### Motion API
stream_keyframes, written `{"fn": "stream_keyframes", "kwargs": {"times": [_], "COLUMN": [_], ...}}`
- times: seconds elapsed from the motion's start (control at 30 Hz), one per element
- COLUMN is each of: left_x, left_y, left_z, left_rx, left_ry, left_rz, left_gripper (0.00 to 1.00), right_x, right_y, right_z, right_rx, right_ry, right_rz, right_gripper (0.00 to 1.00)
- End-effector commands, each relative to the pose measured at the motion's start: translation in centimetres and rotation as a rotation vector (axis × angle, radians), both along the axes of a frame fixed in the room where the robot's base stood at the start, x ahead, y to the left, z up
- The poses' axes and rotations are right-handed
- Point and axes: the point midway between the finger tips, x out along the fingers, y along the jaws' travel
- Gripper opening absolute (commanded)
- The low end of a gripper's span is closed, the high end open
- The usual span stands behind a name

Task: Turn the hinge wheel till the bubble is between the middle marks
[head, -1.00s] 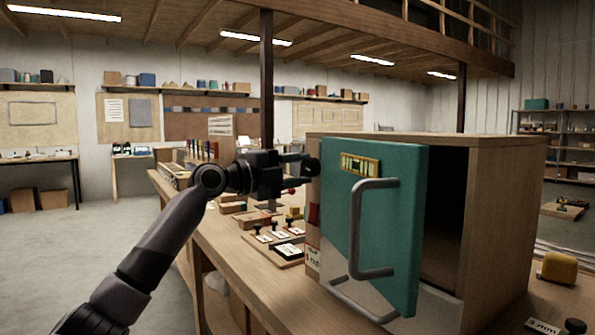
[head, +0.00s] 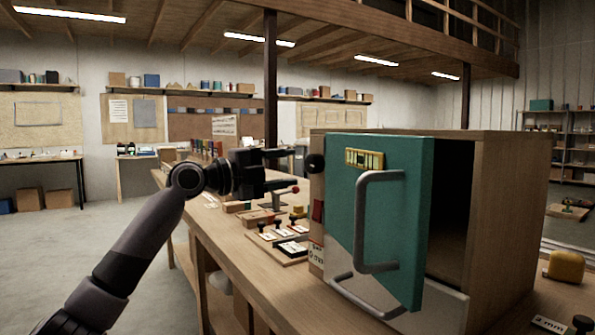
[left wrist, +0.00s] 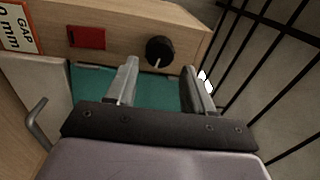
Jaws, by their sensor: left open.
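A wooden cabinet (head: 502,200) stands on the bench with its teal and white door (head: 400,240) partly open. A yellow-framed level (head: 364,159) is fixed high on the door; the bubble's place between the marks is too small to tell. The hinge wheel, a black round knob (head: 315,162), sits on the cabinet's side edge left of the door. My left gripper (head: 291,170) is open, just left of the wheel and apart from it. In the left wrist view the wheel (left wrist: 160,50) appears ahead, between the two open fingers (left wrist: 160,70). My right gripper is not in view.
A grey pull handle (head: 363,225) juts from the door. Several small tools and blocks lie on the bench (head: 280,240) below my left gripper. A red block (left wrist: 87,37) is on the cabinet edge beside the wheel. A yellow block (head: 566,266) lies right of the cabinet.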

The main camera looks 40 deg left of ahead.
Motion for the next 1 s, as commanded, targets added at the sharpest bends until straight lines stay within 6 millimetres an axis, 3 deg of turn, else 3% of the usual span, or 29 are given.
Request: {"fn": "stream_keyframes", "kwargs": {"times": [0.23,1.0], "left_x": [-2.4,-2.5], "left_y": [1.0,1.0], "left_z": [-0.3,-0.1], "left_rx": [0.001,0.0], "left_ry": [0.0,0.0], "left_rz": [-0.001,-0.001], "left_gripper": [0.53,0.53], "right_x": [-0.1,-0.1], "right_y": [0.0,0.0], "right_z": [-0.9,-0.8], "right_rx": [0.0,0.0], "right_ry": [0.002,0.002], "right_rz": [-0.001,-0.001], "right_gripper": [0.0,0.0]}}
